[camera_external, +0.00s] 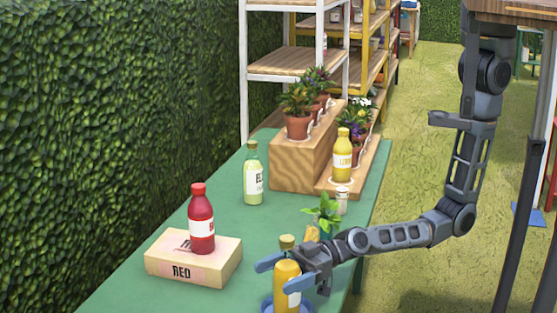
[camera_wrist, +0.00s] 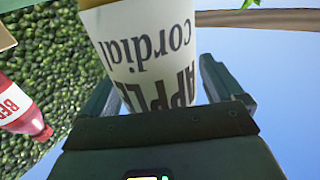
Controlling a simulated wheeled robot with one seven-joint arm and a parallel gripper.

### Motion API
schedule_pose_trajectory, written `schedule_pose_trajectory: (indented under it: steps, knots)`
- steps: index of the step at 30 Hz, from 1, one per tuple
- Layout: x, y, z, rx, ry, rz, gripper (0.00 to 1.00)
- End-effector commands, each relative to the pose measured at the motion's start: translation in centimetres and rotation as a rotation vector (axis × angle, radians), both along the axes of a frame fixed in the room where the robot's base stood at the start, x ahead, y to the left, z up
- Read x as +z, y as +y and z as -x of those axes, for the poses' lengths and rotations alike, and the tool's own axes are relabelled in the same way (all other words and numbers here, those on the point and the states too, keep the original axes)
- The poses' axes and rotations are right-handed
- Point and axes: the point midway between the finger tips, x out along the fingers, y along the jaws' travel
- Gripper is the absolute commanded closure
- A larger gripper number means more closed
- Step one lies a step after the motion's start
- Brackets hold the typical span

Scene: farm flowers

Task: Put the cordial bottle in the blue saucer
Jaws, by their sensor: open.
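The cordial bottle (camera_external: 287,288), amber with a cork-coloured cap, stands about upright at the bottom edge of the external view. The blue saucer (camera_external: 266,306) shows around its lower part; the picture edge cuts both off, so I cannot see whether the base touches the saucer. My gripper (camera_external: 292,268) is open, with its fingers on either side of the bottle. In the wrist view the bottle's white label (camera_wrist: 150,62) reads "APPLE cordial" upside down between my fingers. The saucer is not visible there.
A red bottle (camera_external: 201,220) stands on a block marked RED (camera_external: 193,272) to the left. A pale green bottle (camera_external: 253,175) stands farther back. A small leafy plant (camera_external: 325,212) is close behind my gripper. A wooden stand (camera_external: 303,160) with pots and a yellow bottle (camera_external: 342,158) is at the back.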

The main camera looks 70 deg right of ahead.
Motion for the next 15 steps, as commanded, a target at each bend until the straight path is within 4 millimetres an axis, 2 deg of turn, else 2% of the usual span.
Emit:
schedule_pose_trajectory:
  steps: [7,15]
  knots:
    - [0.6,0.0,0.0,0.000,0.000,0.000,0.06]
    - [-0.1,-4.0,2.8,-0.002,0.000,0.002,0.06]
